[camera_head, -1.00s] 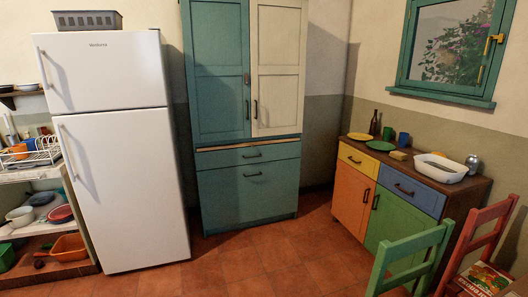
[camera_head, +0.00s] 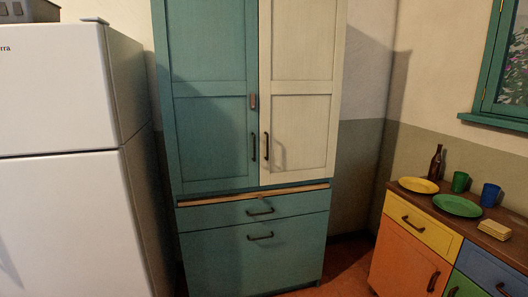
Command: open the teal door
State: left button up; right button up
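The teal door (camera_head: 210,125) is the left upper door of a tall cupboard in the middle of the view. It is closed, flush beside the cream door (camera_head: 300,90). Its dark upright handle (camera_head: 253,147) is near its right edge, close to the cream door's handle (camera_head: 266,146). A small reddish-brown piece (camera_head: 253,102) sits on the teal door above its handle. Neither of my grippers shows in the view.
A white fridge (camera_head: 60,120) stands close on the left. Teal drawers (camera_head: 250,245) are below the doors. On the right, a low colourful cabinet (camera_head: 400,245) carries yellow and green plates (camera_head: 457,205), cups and a brown bottle (camera_head: 436,163). Little floor shows.

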aim_at(206, 52)
jog(key=i, duration=1.9)
jog(key=u, duration=2.7)
